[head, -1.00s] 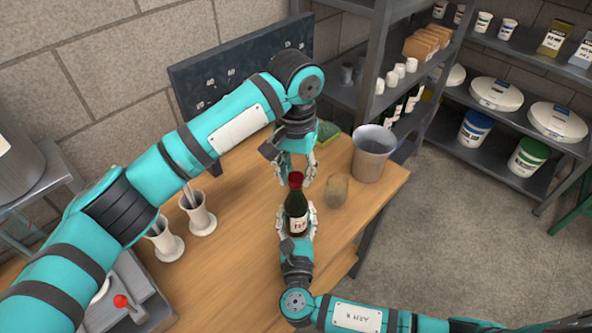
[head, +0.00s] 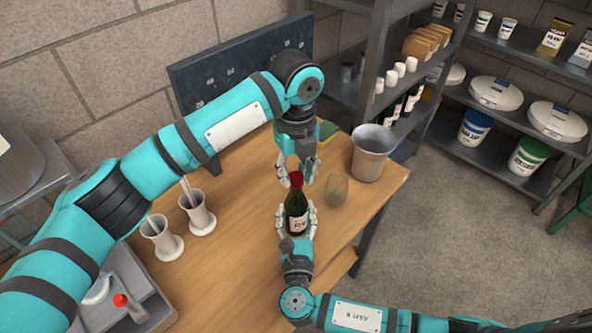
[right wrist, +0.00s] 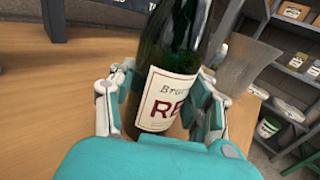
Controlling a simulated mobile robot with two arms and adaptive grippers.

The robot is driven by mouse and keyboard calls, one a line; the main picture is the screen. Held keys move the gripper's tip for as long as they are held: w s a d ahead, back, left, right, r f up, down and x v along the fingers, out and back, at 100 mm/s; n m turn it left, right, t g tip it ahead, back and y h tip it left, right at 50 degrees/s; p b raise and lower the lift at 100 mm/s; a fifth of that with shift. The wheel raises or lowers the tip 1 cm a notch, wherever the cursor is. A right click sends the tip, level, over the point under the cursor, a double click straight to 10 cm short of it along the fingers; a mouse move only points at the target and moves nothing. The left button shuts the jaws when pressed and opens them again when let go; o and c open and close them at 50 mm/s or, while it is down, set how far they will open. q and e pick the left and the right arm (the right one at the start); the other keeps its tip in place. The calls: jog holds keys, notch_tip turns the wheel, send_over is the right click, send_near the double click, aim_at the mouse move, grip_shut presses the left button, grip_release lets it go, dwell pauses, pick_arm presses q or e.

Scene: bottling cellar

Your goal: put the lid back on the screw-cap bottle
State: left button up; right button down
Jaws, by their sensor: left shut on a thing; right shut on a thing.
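The screw-cap bottle (head: 297,215), dark green with a white label, stands upright near the front of the wooden bench. My right gripper (head: 297,222) is shut around its body; in the right wrist view the fingers clasp the bottle (right wrist: 170,75) at both sides of the label, and its top is out of frame. The red lid (head: 296,179) is at the bottle's mouth. My left gripper (head: 296,174) points down from above, its fingers shut on the lid. The fingers partly hide the lid, so I cannot tell how firmly it sits on the neck.
A brownish, rounded jar-like thing (head: 337,190) and a grey bucket (head: 371,155) stand right of the bottle. Two pale cylinders on round feet (head: 197,213) stand at the left. A dark panel (head: 230,75) and shelving (head: 375,50) are behind.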

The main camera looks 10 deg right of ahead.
pick_arm(q)
jog(key=m, duration=0.4)
jog(key=shift+m, duration=0.3)
jog(key=m, duration=0.5)
jog(key=o, duration=0.8)
jog(key=shift+c, duration=0.2)
jog(key=shift+r, duration=0.1)
notch_tip(320, 180, up, 12)
pick_arm(e)
jog(key=shift+c, duration=2.4)
grip_release()
jog(key=shift+s, duration=0.1)
